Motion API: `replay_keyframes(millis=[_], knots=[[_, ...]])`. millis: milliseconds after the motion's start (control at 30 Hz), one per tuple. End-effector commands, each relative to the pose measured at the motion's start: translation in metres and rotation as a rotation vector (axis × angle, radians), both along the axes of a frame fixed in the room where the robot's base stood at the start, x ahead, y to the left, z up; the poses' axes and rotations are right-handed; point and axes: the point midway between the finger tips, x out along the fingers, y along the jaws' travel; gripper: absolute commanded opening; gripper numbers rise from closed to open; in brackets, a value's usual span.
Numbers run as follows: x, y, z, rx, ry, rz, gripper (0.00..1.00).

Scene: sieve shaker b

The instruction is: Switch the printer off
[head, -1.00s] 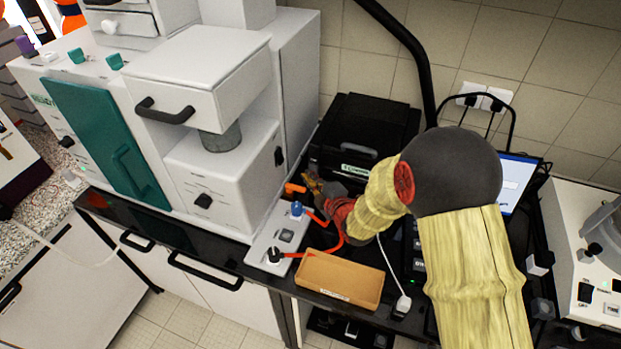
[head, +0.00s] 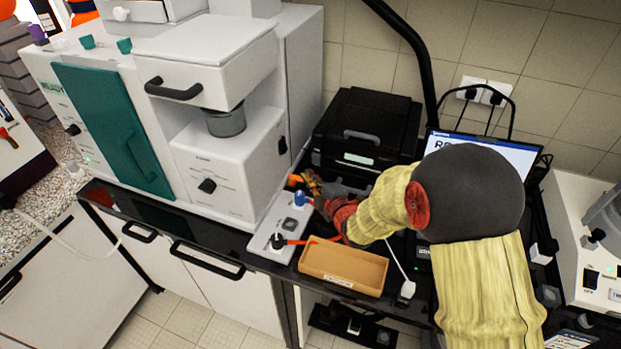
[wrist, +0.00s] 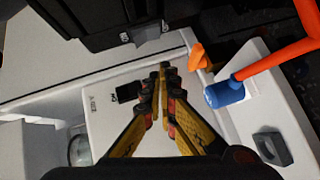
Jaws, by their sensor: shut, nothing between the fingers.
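The printer (head: 365,130) looks like the black box at the back of the black bench, with a handle and pale label on its front. Its dark body also shows at the top of the wrist view (wrist: 85,22), with a small grey part (wrist: 150,32) that may be a switch. My gripper (head: 308,178) is shut and empty, between the white machine and the printer's front left corner. In the wrist view its fingertips (wrist: 162,72) are together, below the printer body and right of a black switch (wrist: 128,92) on a white face. I cannot tell whether they touch anything.
A white socket strip (head: 265,222) with a blue plug (wrist: 225,93), an orange plug (wrist: 199,57) and orange cable lies beside my gripper. The white machine (head: 228,165) stands left. A cardboard tray (head: 342,268) sits in front; a screen (head: 490,155) stands right.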

Motion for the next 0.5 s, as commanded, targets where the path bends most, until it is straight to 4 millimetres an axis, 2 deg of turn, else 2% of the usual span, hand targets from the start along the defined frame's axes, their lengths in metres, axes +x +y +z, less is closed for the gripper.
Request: replay_keyframes(millis=[500], knots=[[-0.072,-0.035,0.009,0.001,-0.001,-0.003,0.00]])
